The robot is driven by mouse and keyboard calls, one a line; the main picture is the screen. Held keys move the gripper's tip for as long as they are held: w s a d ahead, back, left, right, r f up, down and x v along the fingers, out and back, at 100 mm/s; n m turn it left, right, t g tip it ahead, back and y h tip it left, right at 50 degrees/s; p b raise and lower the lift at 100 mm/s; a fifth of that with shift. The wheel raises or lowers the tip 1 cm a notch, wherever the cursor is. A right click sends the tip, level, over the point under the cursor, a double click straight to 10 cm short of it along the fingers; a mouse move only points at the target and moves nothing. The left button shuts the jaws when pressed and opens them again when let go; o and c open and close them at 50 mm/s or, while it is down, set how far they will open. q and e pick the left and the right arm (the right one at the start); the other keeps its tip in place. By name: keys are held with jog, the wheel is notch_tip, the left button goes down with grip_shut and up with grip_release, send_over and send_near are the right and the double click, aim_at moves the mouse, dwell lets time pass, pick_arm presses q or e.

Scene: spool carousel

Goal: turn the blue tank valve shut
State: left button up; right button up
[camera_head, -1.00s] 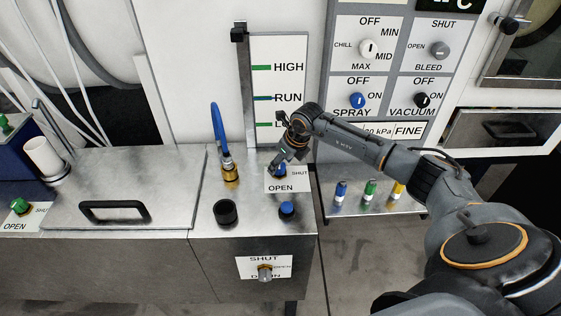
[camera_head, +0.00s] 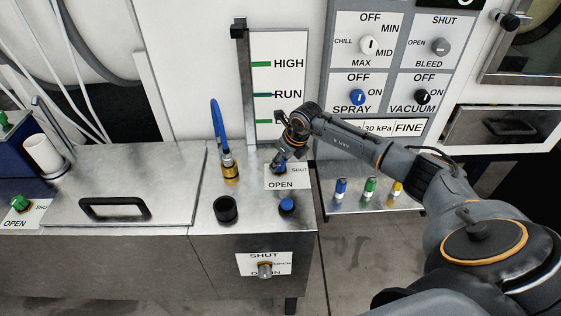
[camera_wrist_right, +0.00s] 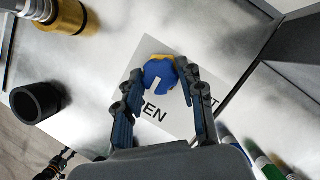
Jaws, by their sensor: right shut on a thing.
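The blue tank valve is a blue knob (camera_head: 281,170) on an OPEN/SHUT plate (camera_head: 275,184) on the steel tank top. In the right wrist view the knob (camera_wrist_right: 157,71) shows a white pointer mark aimed down-left, toward the OPEN lettering, and a yellow-gold part behind it. My right gripper (camera_wrist_right: 163,76) is shut on this knob, its fingers on either side. In the head view the gripper (camera_head: 280,165) reaches down over the knob and partly hides it.
A brass fitting with a blue hose (camera_head: 229,168), a black cup-like port (camera_head: 225,209) and a blue cap (camera_head: 287,207) stand near the valve. A level gauge (camera_head: 278,80) rises behind. A shelf (camera_head: 370,200) with several coloured bottles lies right. A drain knob (camera_head: 265,270) is on the front.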

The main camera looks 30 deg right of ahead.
jog(key=shift+f+n+b, duration=0.2)
jog(key=shift+n+b, duration=0.2)
jog(key=shift+b, duration=0.25)
jog(key=n+y+b, duration=0.1)
jog(key=n+b, duration=0.2)
jog(key=b, duration=0.1)
jog(key=n+g+y+b, duration=0.1)
jog(key=n+b, duration=0.2)
jog(key=b, duration=0.1)
jog(key=shift+w+d+n, duration=0.2)
jog(key=shift+n, duration=0.2)
jog(key=n+g+y+b, duration=0.1)
jog(key=n+g+b, duration=0.1)
jog(key=n+b, duration=0.2)
jog(key=shift+w+r+n, duration=0.1)
jog(key=shift+n, duration=0.6)
jog(key=shift+w+r+n+g+b, duration=0.1)
jog(key=shift+n+g+b, duration=1.05)
jog(key=shift+n, duration=1.15)
jog(key=o, duration=1.2)
